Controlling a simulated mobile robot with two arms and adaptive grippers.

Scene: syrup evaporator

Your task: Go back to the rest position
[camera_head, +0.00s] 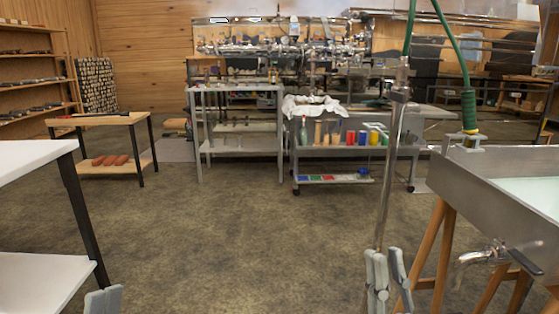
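My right gripper (386,265) is low in the head view, right of centre. Its grey fingers stand apart with a gap between them, and nothing shows in that gap. A thin upright metal rod (389,185) runs down to its left finger; its lower end is hidden there, and I cannot tell whether they touch. Only the tips of my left gripper (104,299) show at the bottom left edge, right of a white table (30,155). Its opening cannot be made out.
A metal pan (500,190) with a tap (483,255) stands on wooden legs at the right. A grey cart (350,155) with coloured containers, a grey shelf table (235,89) and a wooden table (95,121) stand farther back. The middle floor is clear.

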